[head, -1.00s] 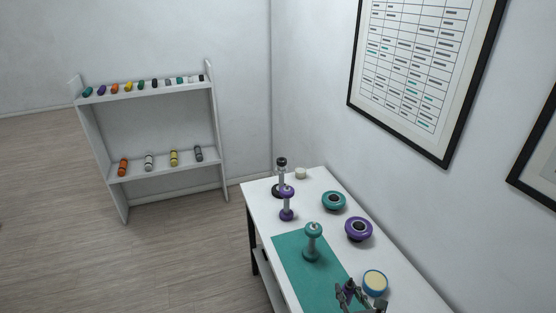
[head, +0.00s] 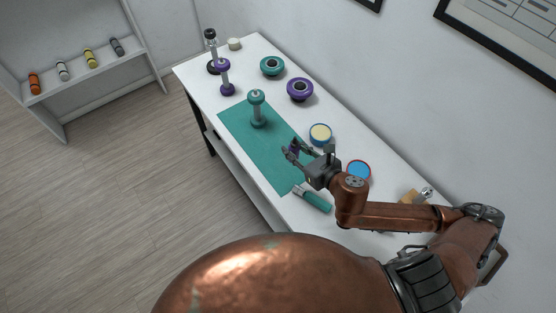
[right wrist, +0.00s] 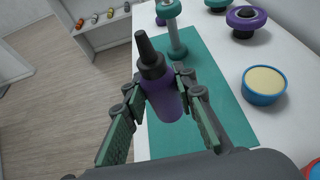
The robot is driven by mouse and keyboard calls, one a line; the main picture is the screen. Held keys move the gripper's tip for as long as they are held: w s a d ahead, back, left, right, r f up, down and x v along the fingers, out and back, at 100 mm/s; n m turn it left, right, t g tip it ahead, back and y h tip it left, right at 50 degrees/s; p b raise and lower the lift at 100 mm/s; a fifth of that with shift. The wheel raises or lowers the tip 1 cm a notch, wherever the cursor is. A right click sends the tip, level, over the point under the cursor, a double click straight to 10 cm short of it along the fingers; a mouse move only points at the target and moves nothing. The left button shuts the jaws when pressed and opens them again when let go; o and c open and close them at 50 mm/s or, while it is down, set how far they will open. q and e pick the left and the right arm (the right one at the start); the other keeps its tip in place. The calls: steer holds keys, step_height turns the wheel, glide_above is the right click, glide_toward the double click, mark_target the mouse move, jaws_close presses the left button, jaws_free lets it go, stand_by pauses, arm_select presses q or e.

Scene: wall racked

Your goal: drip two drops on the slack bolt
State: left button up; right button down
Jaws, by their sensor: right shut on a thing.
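My right gripper (head: 290,153) is shut on a purple bottle (head: 297,147) with a black pointed nozzle, above the teal mat (head: 277,165). In the right wrist view the bottle (right wrist: 165,100) sits between the fingers, nozzle pointing up in the picture. Upright bolt-like posts stand toward the far end of the table: a teal one (head: 257,110) on the mat, a purple one (head: 225,78) and a black-topped one (head: 211,50) behind. The teal post (right wrist: 175,30) shows beyond the nozzle, apart from it. I cannot tell which bolt is slack. My left gripper is not in view.
Along the wall side of the white table (head: 290,65) are a teal ring (head: 272,66), a purple ring (head: 300,89), a cream-filled blue tin (head: 320,134) and a red-rimmed blue tin (head: 359,169). A teal-handled tool (head: 316,201) lies near the front edge. A shelf (head: 95,80) stands at left.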

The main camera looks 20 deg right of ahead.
steer(key=s+n+y, duration=0.1)
steer(key=s+f+n+g+y, duration=0.1)
steer(key=s, duration=0.1)
steer(key=s+a+f+n+y, duration=0.1)
steer(key=s, duration=0.1)
steer(key=shift+a+g, duration=0.1)
steer(key=shift+g, duration=0.2)
steer(key=w+f, duration=0.8)
steer(key=w, duration=0.1)
steer(key=w+a+f+b, duration=0.1)
steer(key=w+f, duration=0.3)
steer(key=w, duration=0.1)
steer(key=shift+a+f, duration=0.1)
steer(key=shift+f, duration=0.15)
steer(key=shift+s, duration=0.1)
steer(key=shift+f, duration=0.1)
